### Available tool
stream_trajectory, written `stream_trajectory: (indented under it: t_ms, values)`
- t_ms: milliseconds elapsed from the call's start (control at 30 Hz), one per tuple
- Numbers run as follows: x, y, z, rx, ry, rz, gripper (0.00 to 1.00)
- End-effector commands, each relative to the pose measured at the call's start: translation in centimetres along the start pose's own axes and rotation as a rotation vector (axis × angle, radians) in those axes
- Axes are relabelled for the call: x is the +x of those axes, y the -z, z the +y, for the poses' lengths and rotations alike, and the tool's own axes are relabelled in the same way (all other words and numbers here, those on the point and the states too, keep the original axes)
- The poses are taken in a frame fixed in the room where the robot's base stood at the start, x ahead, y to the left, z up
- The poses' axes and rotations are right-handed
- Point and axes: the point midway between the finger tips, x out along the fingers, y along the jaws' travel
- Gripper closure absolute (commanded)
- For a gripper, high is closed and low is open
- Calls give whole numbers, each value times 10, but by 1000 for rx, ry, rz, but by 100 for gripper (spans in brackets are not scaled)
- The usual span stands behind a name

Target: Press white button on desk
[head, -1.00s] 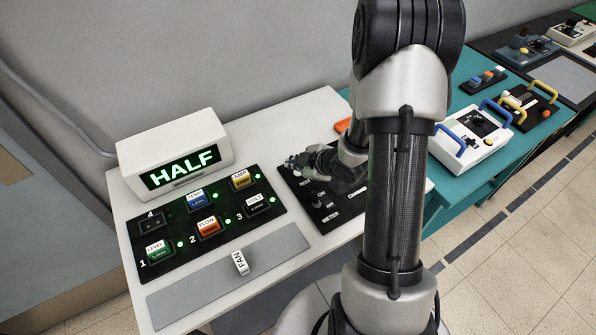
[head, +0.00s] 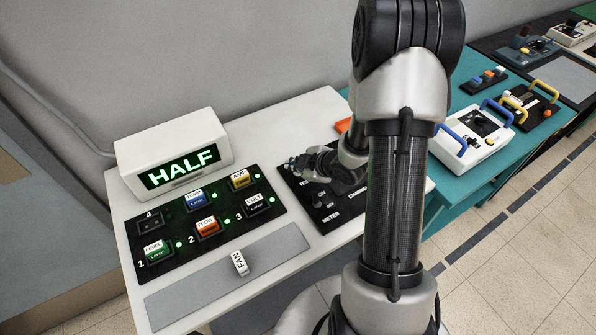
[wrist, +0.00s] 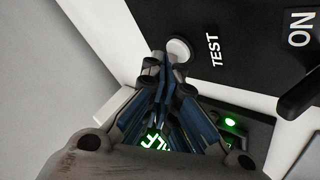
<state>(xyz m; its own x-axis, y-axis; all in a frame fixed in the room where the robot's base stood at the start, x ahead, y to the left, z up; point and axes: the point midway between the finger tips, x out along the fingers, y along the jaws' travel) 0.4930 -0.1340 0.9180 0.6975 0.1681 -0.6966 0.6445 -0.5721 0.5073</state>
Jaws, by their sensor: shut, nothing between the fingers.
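The white round button (wrist: 178,50) sits on a black panel beside the printed word TEST, in the wrist view. My gripper (wrist: 164,66) is shut and empty, its blue-grey fingers together. The fingertips are right at the button's near edge in the picture; I cannot tell whether they touch it. In the head view my gripper (head: 292,163) is over the upper left corner of the black meter panel (head: 318,213), and the button is hidden there.
Left of the panel, a coil board (head: 180,275) holds several labelled blocks and green lights, with a white HALF display box (head: 150,150) behind. A FAN block (head: 240,262) lies on a grey strip. A teal table (head: 455,185) with other devices stands right.

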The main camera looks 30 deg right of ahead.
Motion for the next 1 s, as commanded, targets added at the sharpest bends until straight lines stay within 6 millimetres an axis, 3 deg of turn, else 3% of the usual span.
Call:
stream_trajectory:
  t_ms: [1000]
  values:
    - [0,0,0,0,0,-1,100]
